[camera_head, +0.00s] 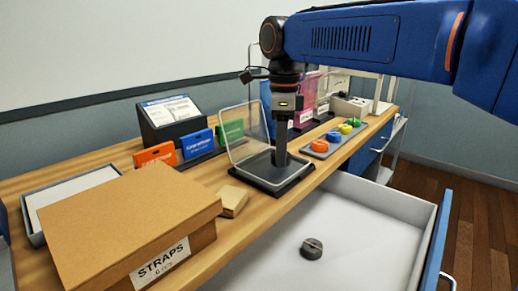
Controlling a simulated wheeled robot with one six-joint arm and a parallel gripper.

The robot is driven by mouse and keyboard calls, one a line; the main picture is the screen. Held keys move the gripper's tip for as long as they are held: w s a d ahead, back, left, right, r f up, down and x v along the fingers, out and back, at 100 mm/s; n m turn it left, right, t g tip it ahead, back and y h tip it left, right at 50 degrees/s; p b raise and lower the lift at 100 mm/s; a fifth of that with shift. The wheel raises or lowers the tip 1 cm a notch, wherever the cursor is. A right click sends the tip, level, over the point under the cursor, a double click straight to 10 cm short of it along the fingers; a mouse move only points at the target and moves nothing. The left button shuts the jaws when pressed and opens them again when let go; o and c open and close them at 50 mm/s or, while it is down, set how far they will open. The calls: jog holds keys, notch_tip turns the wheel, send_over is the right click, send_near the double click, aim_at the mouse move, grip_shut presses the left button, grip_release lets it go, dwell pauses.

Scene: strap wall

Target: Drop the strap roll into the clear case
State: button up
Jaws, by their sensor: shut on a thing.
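The clear case (262,182) stands on the wooden counter with a dark base and a transparent lid (241,132) tilted up at its left. My gripper (281,160) points straight down, with its tips low over the case's base. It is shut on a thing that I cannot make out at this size. I cannot tell whether the tips touch the base. A small dark round piece (311,251) with a light band on top lies in the open drawer and looks like a strap roll. I cannot tell whether the held thing is another roll.
A cardboard box labelled STRAPS (130,220) and a small tan block (233,201) stand left of the case. A tray with coloured pieces (338,137) lies to its right. The open drawer (365,225) juts out in front. Small coloured boxes (194,144) stand behind.

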jog(key=shift+f, duration=0.25)
jog(key=o, duration=1.1)
jog(key=shift+r, duration=0.15)
notch_tip(320, 180, up, 17)
jog(key=shift+s, duration=0.1)
